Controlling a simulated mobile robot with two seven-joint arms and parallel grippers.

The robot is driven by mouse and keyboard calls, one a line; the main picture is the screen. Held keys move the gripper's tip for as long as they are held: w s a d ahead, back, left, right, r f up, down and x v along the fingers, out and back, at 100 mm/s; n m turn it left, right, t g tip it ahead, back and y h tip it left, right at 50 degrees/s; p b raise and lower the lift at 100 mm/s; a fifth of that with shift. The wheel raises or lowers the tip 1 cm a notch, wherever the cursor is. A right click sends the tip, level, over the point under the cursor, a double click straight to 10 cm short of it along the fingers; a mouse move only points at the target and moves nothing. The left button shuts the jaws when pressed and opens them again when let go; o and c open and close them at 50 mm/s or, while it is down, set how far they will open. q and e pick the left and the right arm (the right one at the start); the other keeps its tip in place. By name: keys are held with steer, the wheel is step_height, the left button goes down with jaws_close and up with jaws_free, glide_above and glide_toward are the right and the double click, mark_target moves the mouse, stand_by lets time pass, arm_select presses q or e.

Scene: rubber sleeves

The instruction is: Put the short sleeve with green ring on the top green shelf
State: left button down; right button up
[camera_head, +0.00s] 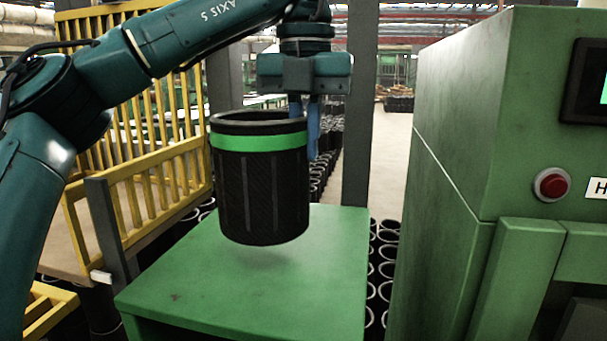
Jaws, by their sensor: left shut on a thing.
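The short sleeve with green ring (262,190) is a black, ribbed, open-topped cylinder with a green band near its upper rim. It hangs upright above the top green shelf (190,290), with a soft shadow on the surface beneath it. My left gripper (305,125) comes down from above at the sleeve's right side and is shut on its wall. One blue finger shows outside the right edge; the other finger is mostly hidden by the sleeve. My right gripper is not in view.
A green machine (470,130) with a red button (551,184) stands close on the right. A yellow railing (150,150) is on the left, and a grey post (358,110) rises behind the shelf. Many dark sleeves (385,260) stand on the floor beyond. The shelf top is clear.

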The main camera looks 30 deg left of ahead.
mark_target(305, 169)
arm_select(q)
steer(key=shift+f, duration=2.15)
steer(key=shift+f, duration=0.2)
steer(key=c, duration=1.6)
jaws_free()
steer(key=shift+o, duration=0.2)
step_height(305, 169, up, 12)
steer(key=shift+r, duration=0.2)
